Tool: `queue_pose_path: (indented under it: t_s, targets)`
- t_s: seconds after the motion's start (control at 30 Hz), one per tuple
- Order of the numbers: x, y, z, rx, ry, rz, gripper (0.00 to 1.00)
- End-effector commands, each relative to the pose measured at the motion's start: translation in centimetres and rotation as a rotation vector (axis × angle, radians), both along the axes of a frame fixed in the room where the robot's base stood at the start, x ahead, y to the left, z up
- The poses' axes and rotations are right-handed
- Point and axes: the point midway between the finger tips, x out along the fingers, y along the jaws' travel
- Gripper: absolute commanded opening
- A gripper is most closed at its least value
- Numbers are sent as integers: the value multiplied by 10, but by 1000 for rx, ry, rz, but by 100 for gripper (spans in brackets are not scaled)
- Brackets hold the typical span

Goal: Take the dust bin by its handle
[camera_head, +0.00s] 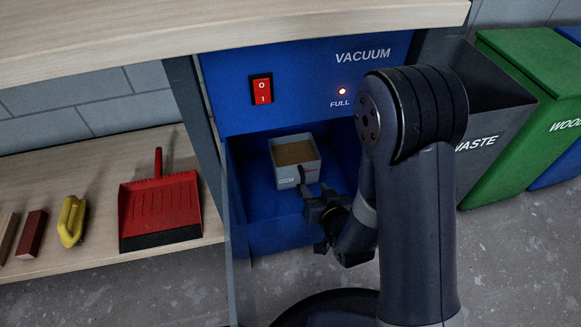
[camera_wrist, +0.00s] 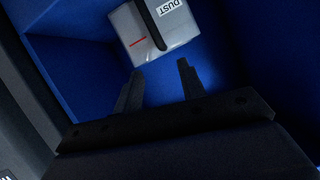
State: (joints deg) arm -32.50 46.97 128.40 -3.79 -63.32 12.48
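The dust bin (camera_head: 284,171) is a small grey box filled with brown dust. It stands upright in the open blue compartment of the vacuum cabinet (camera_head: 300,70). In the wrist view the bin (camera_wrist: 181,34) shows a DUST label and a red line, with its black bar handle (camera_wrist: 152,25) on the near face. My gripper (camera_head: 316,190) is just in front of the bin, at the handle's lower end. In the wrist view my gripper (camera_wrist: 160,67) is open and empty, its fingertips short of the handle. My arm hides part of the cabinet's right side.
The compartment's blue walls (camera_head: 245,185) surround the bin. A table top (camera_head: 200,30) overhangs above. A red dustpan (camera_head: 160,205) and yellow brush (camera_head: 72,221) lie on the left shelf. A grey waste bin (camera_head: 495,95) and green bin (camera_head: 545,80) stand right. The FULL light (camera_head: 342,91) glows.

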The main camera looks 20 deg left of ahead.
Motion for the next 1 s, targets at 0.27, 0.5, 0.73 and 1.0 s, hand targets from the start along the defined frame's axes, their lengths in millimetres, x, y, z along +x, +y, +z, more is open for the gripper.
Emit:
queue_pose_path:
  t_s: [0.27, 0.5, 0.73, 1.0]
  targets:
    - [22, 17, -12, 1, -1, 1, 38]
    - [41, 37, -30, 2, -2, 0, 38]
    - [57, 49, -34, 1, -2, 0, 38]
    - [57, 49, -34, 0, 0, 0, 34]
